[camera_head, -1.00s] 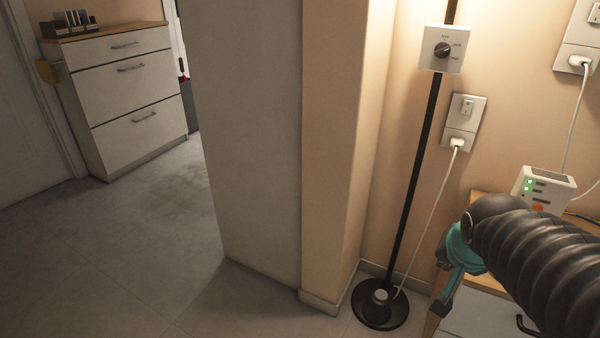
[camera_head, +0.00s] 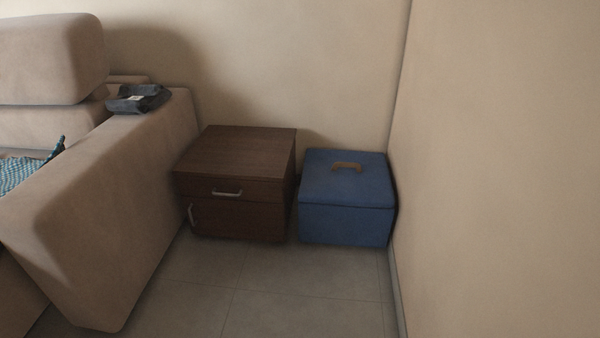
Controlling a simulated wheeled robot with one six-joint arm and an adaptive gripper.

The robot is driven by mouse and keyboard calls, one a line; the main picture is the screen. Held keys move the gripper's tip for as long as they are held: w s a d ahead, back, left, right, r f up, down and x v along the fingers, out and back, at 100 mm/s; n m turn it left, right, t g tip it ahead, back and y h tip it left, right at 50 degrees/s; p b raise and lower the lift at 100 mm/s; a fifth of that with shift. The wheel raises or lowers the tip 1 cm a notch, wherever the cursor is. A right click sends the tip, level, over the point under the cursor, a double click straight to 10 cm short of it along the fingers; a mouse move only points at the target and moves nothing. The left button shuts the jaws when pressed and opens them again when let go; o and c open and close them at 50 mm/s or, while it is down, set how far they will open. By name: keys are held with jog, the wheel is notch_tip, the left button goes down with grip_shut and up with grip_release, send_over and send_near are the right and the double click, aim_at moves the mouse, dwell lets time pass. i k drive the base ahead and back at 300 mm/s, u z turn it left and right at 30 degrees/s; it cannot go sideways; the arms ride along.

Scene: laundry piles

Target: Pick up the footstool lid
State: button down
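The footstool (camera_head: 346,225) is a blue box in the corner, against the right wall. Its blue lid (camera_head: 330,187) lies flat on top and looks closed. A tan handle (camera_head: 347,167) sits on the lid, towards its back. My gripper and arm are not in the current view.
A dark brown nightstand (camera_head: 240,150) with silver handles stands just left of the footstool. A beige sofa (camera_head: 105,200) fills the left, with folded dark cloth (camera_head: 138,98) on its arm and a blue patterned cloth (camera_head: 22,174). Tiled floor (camera_head: 290,300) in front is clear.

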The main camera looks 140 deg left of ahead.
aim_at(339, 178)
jog(key=u, duration=4.2)
